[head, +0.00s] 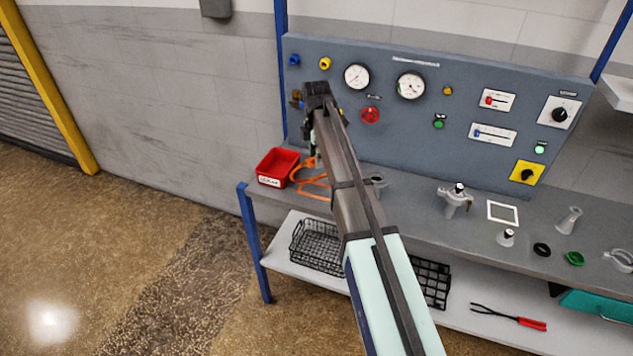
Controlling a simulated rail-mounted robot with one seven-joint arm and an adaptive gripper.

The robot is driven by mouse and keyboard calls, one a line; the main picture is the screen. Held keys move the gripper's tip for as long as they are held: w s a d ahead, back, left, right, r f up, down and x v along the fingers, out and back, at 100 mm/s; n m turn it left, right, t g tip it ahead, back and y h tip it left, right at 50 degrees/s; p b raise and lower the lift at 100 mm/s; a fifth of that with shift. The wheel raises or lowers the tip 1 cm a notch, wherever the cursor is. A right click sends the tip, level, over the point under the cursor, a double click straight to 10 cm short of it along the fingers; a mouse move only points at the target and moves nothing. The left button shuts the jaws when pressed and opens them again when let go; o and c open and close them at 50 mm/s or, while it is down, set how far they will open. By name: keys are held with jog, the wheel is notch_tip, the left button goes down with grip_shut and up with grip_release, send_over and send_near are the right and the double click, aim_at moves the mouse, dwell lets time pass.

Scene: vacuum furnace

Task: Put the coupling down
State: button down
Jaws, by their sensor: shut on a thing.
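My arm reaches over the bench from the front, and its wrist bends down at the far end. My gripper (313,150) is small and dark there, mostly hidden behind my own arm, just above the bench's left part. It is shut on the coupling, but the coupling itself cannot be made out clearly. An orange hose-like loop (305,181) lies on the bench directly below the gripper, right of the red bin. Whether it joins the held coupling cannot be told.
A red bin (277,166) stands at the bench's left end. The grey control panel (465,80) rises behind. Right of my arm are a grey valve fitting (455,200), a white-framed plate (503,212) and several small parts. Wire baskets (316,246) sit on the lower shelf.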

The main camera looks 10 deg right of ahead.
aim_at(317, 191)
notch_tip(317, 191, down, 11)
jog(key=p, duration=0.2)
jog(key=shift+f+p, duration=0.15)
jog(key=shift+p, duration=0.2)
jog(key=shift+f, duration=0.2)
jog(key=c, duration=0.9)
grip_release()
jog(key=shift+o, duration=0.2)
jog(key=shift+r, duration=0.1)
notch_tip(317, 191, up, 12)
jog(key=b, duration=0.4)
jog(key=shift+r, duration=0.1)
